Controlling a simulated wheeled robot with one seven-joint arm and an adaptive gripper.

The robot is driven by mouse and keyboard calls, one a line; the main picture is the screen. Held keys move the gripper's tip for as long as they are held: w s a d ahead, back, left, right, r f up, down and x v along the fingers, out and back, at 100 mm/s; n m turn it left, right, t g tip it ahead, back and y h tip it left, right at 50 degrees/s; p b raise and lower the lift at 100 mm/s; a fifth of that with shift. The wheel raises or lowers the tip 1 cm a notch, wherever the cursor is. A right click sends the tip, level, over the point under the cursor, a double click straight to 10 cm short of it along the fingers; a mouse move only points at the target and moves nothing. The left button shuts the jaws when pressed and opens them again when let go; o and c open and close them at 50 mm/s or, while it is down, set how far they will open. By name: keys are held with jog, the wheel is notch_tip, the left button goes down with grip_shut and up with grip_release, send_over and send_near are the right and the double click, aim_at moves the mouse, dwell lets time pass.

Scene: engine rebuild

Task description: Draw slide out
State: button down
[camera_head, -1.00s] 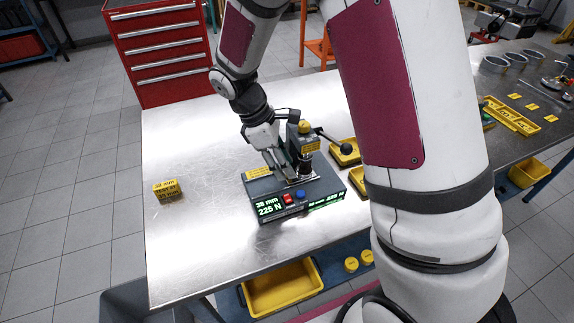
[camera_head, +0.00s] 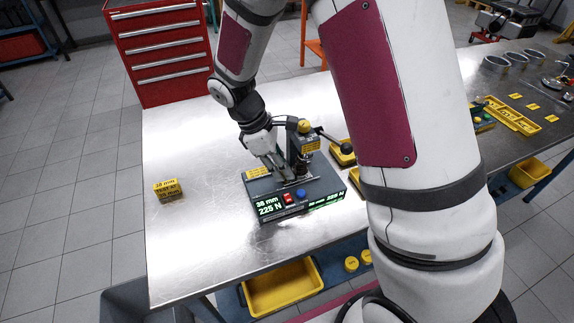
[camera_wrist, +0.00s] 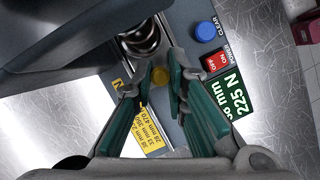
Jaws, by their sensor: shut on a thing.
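A dark grey spring tester (camera_head: 330,190) stands on the steel table, its green display reading 38 mm and 225 N. My gripper (camera_head: 284,178) reaches down to its top, left of the upright column (camera_head: 303,150). In the wrist view my gripper (camera_wrist: 162,78) has its teal-padded fingers closed around a small yellow knob (camera_wrist: 159,76), apparently the slide's. A round metal seat with a coil-like part (camera_wrist: 144,40) lies just beyond the knob. A pale metal strip (camera_head: 297,183), seemingly part of the slide, shows by the fingertips; the fingers hide much of it.
Red and blue buttons (camera_head: 301,194) sit on the tester's front, and a black-knobbed lever (camera_head: 346,149) sticks out right. A yellow labelled block (camera_head: 168,190) stands at the table's left. The steel table (camera_head: 200,235) is bare between them. Yellow trays lie right of the tester.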

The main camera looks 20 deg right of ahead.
jog(key=a, duration=0.8)
jog(key=shift+a, duration=0.1)
jog(key=c, duration=1.6)
grip_release()
jog(key=shift+a, duration=0.15)
jog(key=shift+r, duration=0.15)
jog(key=shift+w+r, duration=0.15)
jog(key=shift+r, duration=0.2)
jog(key=v, duration=1.1)
jog(key=shift+a, duration=0.1)
